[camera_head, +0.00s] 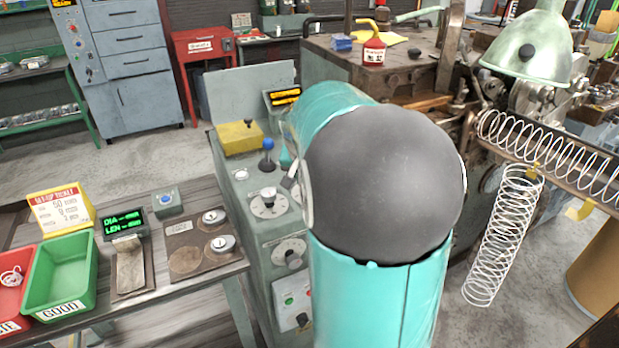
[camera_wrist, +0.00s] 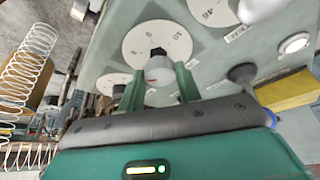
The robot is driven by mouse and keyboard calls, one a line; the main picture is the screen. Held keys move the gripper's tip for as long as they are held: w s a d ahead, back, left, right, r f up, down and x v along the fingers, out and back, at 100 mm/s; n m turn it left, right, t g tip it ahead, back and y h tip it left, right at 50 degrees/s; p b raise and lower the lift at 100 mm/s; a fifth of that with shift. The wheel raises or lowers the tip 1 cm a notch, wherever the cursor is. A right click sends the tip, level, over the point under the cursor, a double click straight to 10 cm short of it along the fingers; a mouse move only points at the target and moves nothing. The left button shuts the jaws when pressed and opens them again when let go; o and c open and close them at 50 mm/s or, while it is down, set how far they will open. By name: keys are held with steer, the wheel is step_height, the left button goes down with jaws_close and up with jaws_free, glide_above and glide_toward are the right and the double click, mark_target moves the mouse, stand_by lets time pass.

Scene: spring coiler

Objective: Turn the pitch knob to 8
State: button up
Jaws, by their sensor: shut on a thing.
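In the wrist view, my gripper (camera_wrist: 158,80) has its two green fingers on either side of a grey-white knob (camera_wrist: 158,68) with a dark tip and a small red mark. The fingers are shut on the knob. Behind it is a white round dial (camera_wrist: 136,36) with numerals including 6 and 10; another numeral between them is hard to read. I cannot tell exactly where the knob points, and I see no readable pitch label. In the head view my own arm hides the gripper and this knob.
In the head view, the grey-green console has other dials (camera_head: 268,204) (camera_head: 290,252), a blue-ball lever (camera_head: 267,146) and a yellow box (camera_head: 240,137). A bench at left holds a green bin (camera_head: 60,268) and a yellow set-up ticket (camera_head: 62,208). Coil springs (camera_head: 503,235) are at right.

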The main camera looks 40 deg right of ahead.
steer(key=shift+w+m+g, duration=0.1)
steer(key=shift+m+g, duration=0.3)
steer(key=shift+m, duration=0.6)
steer(key=o, duration=1)
steer(key=shift+a+r, duration=0.1)
steer(key=v, duration=1.3)
steer(key=shift+a+r, duration=0.25)
steer(key=s+a+f+n+t+y, duration=0.1)
steer(key=s+a+n, duration=0.5)
steer(key=a, duration=0.6)
steer(key=s+a+f+n+t+y, duration=0.2)
steer(key=s+a+f+n, duration=0.4)
steer(key=a, duration=0.7)
steer(key=shift+s+a+f+n+t+y, duration=0.3)
steer(key=shift+s+n+y, duration=0.1)
steer(key=shift+s, duration=0.75)
